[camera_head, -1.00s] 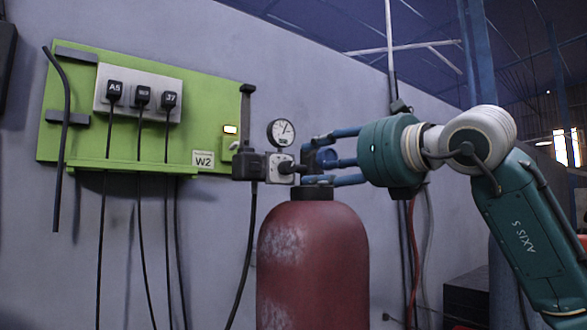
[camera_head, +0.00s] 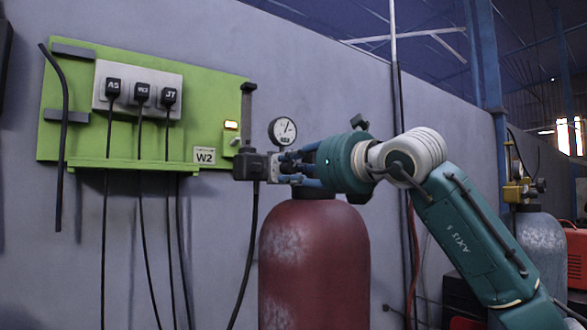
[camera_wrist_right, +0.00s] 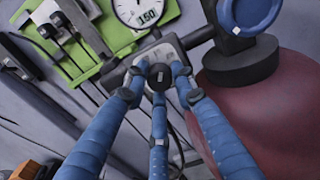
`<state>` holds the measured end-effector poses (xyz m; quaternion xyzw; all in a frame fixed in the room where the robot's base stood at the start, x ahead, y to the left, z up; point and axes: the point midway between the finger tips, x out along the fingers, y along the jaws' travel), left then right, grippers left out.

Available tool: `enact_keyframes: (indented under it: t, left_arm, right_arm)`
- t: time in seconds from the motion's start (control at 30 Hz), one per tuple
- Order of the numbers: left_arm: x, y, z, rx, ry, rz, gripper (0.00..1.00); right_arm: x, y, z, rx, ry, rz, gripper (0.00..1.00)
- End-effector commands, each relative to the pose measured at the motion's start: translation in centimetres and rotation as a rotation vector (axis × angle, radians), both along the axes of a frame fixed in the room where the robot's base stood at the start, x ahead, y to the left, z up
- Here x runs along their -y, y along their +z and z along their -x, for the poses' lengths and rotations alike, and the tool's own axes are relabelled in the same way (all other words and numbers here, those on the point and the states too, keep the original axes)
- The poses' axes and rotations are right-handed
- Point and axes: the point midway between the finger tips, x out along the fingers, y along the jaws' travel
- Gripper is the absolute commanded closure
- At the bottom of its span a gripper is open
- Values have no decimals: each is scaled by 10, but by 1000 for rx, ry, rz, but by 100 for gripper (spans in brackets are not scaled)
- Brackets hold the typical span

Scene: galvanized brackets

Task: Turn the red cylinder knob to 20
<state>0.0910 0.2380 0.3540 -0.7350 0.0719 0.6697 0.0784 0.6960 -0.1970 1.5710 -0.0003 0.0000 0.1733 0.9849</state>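The red cylinder (camera_head: 313,262) stands upright before the wall. On its neck is a valve with a grey block (camera_head: 273,166), a round gauge (camera_head: 283,131) and a dark knob. In the wrist view the knob (camera_wrist_right: 160,77) sits between the three blue fingertips of my right gripper (camera_wrist_right: 161,80), which stand around it. I cannot tell whether they touch it. My left gripper is not in view.
A green panel (camera_head: 72,142) with a white socket strip and several hanging black cables is on the wall at left. A blue handwheel (camera_wrist_right: 250,14) on a dark mount is close to the right finger. A grey cylinder (camera_head: 540,245) stands at far right.

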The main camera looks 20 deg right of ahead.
Motion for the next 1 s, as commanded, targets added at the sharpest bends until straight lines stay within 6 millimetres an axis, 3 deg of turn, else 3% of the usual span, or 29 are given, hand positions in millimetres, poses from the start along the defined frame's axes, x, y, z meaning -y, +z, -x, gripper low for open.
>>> enact_keyframes:
  t: [0.03,0.1,0.27,0.4,0.6,0.93,0.97,1.0]
  left_arm:
    - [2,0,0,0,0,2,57]
    - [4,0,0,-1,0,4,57]
    - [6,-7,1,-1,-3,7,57]
    - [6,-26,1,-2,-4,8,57]
    - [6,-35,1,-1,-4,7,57]
    - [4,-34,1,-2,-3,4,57]
    - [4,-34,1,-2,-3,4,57]
    - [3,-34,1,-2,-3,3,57]
  right_arm:
    - [0,0,0,0,0,0,89]
    - [0,0,0,0,0,0,100]
    - [-1,-3,0,-14,1,-35,100]
    - [-2,-6,0,-74,2,-204,100]
    - [-1,-3,0,-148,0,-395,100]
    - [-1,-3,-1,-160,-1,-416,100]
    - [-1,-3,-1,-160,-1,-416,70]
    - [-1,-3,-1,-158,-1,-416,62]
